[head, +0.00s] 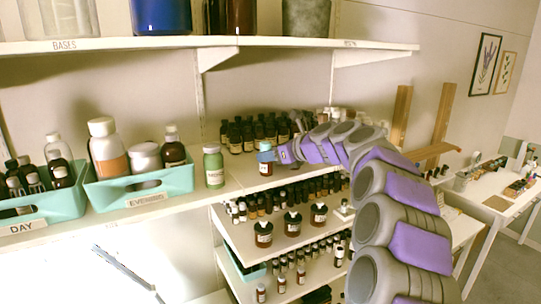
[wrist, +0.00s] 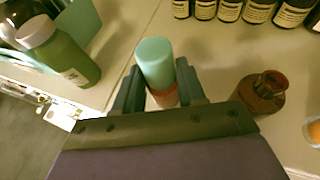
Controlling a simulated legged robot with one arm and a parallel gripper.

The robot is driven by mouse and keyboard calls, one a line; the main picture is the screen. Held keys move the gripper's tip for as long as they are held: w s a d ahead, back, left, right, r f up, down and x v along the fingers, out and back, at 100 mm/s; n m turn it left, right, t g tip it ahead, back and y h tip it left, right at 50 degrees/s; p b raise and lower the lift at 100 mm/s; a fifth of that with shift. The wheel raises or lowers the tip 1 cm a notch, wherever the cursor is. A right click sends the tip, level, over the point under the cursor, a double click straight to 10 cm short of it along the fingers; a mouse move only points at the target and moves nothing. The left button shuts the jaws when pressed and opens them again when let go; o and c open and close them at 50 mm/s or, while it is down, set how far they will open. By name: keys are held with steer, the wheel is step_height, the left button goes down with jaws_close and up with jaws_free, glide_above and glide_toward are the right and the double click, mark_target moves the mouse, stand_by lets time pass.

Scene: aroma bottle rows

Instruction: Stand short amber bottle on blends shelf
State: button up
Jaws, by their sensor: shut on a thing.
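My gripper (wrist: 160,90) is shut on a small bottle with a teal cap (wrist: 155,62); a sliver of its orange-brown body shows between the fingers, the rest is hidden. In the head view my gripper (head: 268,156) is over the middle shelf (head: 238,181), right of the green bottle. A short amber bottle (wrist: 262,93) with an open neck stands upright on the shelf, right of my gripper and apart from it. I cannot tell whether the held bottle touches the shelf. No label reading "blends" is legible.
A green bottle (head: 213,166) stands left of my gripper, beside the teal "Evening" bin (head: 140,187). Dark labelled bottles (head: 256,133) stand in rows behind. The upper "Bases" shelf (head: 130,43) overhangs.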

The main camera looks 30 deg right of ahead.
steer(key=shift+a, duration=0.15)
steer(key=o, duration=1.1)
steer(key=shift+s+d+r, duration=0.1)
steer(key=shift+s+d, duration=0.05)
steer(key=shift+d, duration=0.05)
steer(key=v, duration=1.1)
steer(key=shift+s+r+b, duration=0.25)
steer(key=shift+s+b, duration=0.05)
